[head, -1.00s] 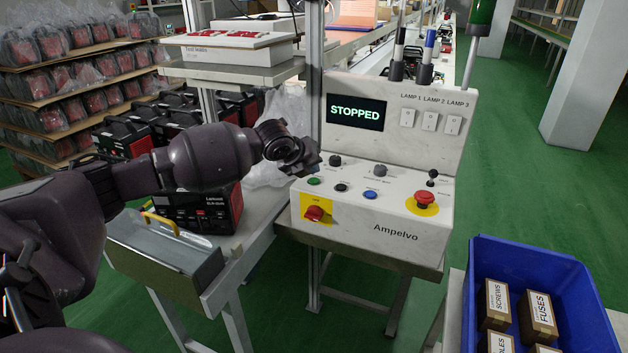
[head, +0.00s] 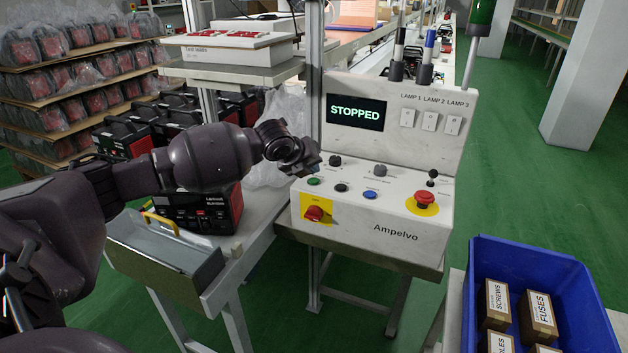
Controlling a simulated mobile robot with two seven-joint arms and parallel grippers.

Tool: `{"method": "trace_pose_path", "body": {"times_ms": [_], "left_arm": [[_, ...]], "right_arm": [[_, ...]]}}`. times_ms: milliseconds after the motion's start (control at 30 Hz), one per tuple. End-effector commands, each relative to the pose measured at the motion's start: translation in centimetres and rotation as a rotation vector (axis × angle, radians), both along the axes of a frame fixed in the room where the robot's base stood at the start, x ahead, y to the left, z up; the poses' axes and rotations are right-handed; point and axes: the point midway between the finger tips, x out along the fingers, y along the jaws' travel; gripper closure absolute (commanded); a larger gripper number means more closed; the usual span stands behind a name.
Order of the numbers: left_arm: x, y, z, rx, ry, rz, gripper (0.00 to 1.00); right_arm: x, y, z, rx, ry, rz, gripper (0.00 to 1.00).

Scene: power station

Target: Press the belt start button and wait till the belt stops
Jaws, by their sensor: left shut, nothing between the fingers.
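The control panel (head: 375,235) is a light box marked "Ampelvo". Its screen (head: 356,113) reads "STOPPED". A green button (head: 313,182) sits at the left of the front row, with a black button (head: 341,187) and a blue button (head: 370,194) to its right. My left gripper (head: 312,166) is shut and empty, just above and behind the green button; I cannot tell whether it touches the panel. My right gripper is not in view.
A red rotary switch (head: 315,214) and a red mushroom button (head: 424,199) sit on yellow plates. A blue crate (head: 466,300) with labelled boxes is at lower right. A metal tray (head: 160,262) lies left of the panel.

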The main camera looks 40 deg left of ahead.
Motion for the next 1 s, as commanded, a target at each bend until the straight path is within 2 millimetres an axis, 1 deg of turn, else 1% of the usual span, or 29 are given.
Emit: {"method": "trace_pose_path", "body": {"times_ms": [367,667,1000], "left_arm": [[-0.01,0.0,-0.03,0.0,0.0,0.0,1.0],[-0.01,0.03,-0.84,0.001,0.001,0.001,1.0],[0.0,0.01,-0.86,0.0,0.0,0.0,1.0]], "right_arm": [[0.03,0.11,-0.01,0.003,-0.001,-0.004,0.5],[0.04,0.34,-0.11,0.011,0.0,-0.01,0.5],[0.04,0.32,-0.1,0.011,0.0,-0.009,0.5]]}}
